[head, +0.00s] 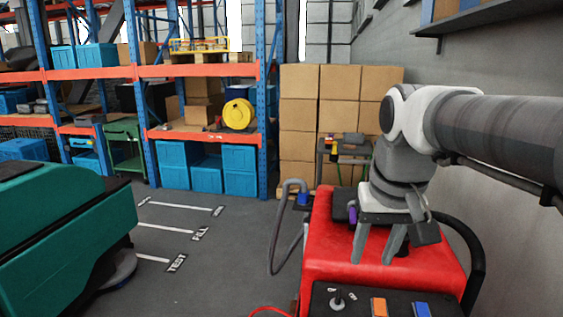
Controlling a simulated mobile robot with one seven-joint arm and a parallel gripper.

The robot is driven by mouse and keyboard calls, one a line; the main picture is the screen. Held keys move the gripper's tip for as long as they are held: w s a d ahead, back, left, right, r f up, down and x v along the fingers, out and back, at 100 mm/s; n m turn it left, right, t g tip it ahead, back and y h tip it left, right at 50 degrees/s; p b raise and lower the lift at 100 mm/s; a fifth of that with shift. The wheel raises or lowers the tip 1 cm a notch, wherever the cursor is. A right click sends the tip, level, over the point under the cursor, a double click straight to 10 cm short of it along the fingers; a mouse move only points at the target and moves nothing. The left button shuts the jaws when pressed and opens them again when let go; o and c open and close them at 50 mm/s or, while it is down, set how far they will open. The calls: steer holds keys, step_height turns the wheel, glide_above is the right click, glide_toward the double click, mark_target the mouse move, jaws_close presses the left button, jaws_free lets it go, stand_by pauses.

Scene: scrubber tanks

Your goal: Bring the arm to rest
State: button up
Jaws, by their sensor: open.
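My gripper (378,243) hangs from my arm at the right of the head view, fingers pointing down and spread apart. It is open, and I see nothing held between the fingers. It is in front of or over the red scrubber (335,250); the exact gap to its top cannot be told. A small purple item (352,214) shows beside the gripper, partly hidden by it. My arm reaches in from the right edge.
A teal machine (65,240) stands at the left. Blue and orange shelving (210,70) with blue bins is behind, and stacked cartons (300,110) stand by the grey wall. A hose (275,235) loops left of the red scrubber. Marked floor between the machines is clear.

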steer(key=s+f+t, duration=0.2)
steer(key=s+f, duration=0.6)
steer(key=s, duration=0.2)
steer(key=shift+s+n+t+b, duration=0.25)
steer(key=shift+n+t+b, duration=0.05)
steer(key=shift+b, duration=0.15)
